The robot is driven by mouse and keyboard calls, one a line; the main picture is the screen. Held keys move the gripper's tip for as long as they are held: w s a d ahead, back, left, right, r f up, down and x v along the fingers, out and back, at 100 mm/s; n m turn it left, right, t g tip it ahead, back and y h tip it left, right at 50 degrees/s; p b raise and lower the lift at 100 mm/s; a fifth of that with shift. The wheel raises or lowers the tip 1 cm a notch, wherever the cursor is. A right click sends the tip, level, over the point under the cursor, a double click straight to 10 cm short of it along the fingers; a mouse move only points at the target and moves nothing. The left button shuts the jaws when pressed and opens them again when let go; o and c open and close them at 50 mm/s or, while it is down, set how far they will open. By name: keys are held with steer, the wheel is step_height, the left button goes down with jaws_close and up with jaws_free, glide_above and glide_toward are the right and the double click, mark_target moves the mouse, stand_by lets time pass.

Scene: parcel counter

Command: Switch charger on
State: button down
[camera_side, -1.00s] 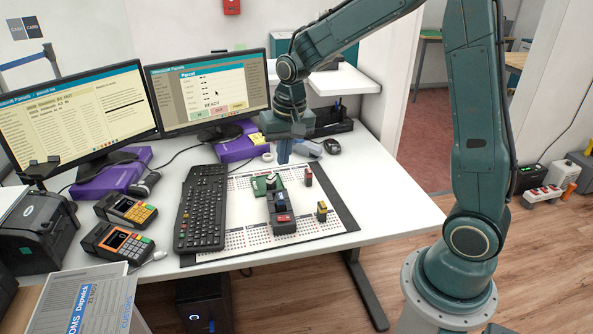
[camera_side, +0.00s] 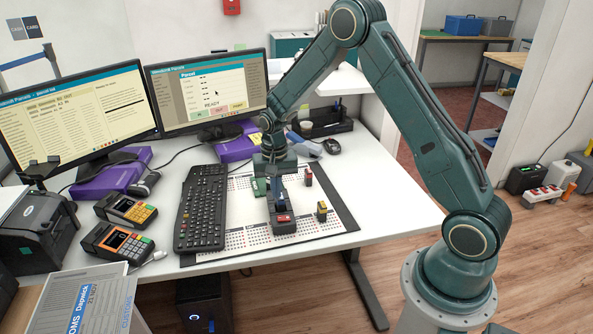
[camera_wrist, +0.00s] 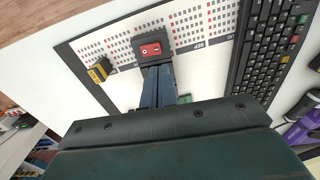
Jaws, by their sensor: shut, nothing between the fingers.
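A dark box (camera_side: 285,228) with a red rocker switch (camera_side: 284,217) on top stands on the printed mat. I take it for the charger, though I can read no label. In the wrist view the box (camera_wrist: 167,36) and its red switch (camera_wrist: 150,50) show just beyond my fingertips. My gripper (camera_side: 281,205) points down over the box, close behind the switch. Its blue fingers (camera_wrist: 156,72) are shut with nothing between them. They hide part of the box. I cannot tell whether the tips touch it or which way the switch is set.
A green block (camera_side: 260,187) is partly hidden behind my gripper. A small red block (camera_side: 308,177) and a yellow block (camera_side: 322,211) stand at the right of the mat (camera_side: 335,190). A black keyboard (camera_side: 201,207) lies close on the left. The mat's front right is clear.

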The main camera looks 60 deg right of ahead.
mark_target(278, 218)
steer(key=shift+f, duration=0.1)
steer(key=shift+f, duration=3.35)
steer(key=shift+f, duration=0.7)
stand_by(0.6)
steer(key=shift+r, duration=1.65)
stand_by(1.6)
